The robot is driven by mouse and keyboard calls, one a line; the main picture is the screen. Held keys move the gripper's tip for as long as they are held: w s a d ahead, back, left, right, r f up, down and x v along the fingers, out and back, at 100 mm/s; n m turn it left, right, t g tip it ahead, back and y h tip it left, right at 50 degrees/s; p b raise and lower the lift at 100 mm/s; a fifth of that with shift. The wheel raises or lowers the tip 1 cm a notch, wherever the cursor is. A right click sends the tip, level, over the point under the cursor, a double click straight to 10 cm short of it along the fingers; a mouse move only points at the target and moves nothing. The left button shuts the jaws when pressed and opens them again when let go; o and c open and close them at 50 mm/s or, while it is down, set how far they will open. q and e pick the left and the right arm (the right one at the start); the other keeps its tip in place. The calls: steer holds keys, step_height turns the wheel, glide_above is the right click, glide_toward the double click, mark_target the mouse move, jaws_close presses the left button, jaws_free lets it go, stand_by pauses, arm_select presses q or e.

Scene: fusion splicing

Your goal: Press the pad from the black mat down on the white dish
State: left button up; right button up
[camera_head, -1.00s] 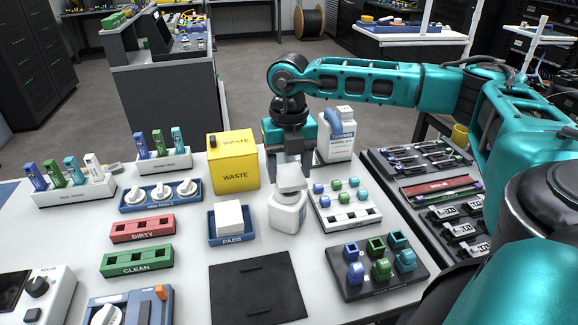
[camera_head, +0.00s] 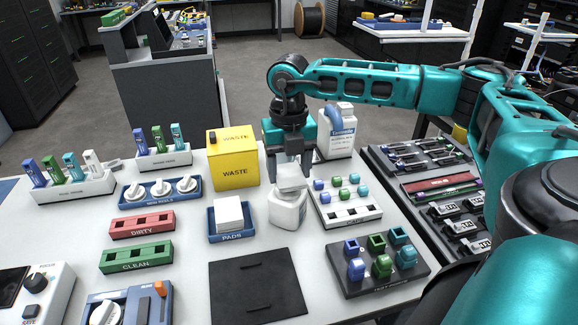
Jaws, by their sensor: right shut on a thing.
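My right gripper (camera_head: 291,168) is shut on a white pad (camera_head: 292,179) and points straight down. The pad sits at the top of the white dish (camera_head: 287,211), a squat white container near the middle of the table. The pad appears to touch the dish's top, but the fingers and the angle hide the exact contact. The black mat (camera_head: 257,285) lies at the front of the table, with nothing on it but two dark raised strips. My left gripper is out of view.
The yellow waste box (camera_head: 234,172) and the blue pads tray (camera_head: 231,238) stand close on the left of the dish. A rack of coloured caps (camera_head: 345,204) is close on the right, and a white bottle (camera_head: 338,148) is behind.

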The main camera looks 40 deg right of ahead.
steer(key=shift+f+b, duration=0.45)
steer(key=shift+f, duration=0.2)
stand_by(0.4)
steer(key=shift+r, duration=0.15)
steer(key=shift+r+p, duration=0.5)
steer(key=shift+p, duration=0.1)
steer(key=shift+r+p, duration=1.85)
steer(key=shift+r, duration=0.6)
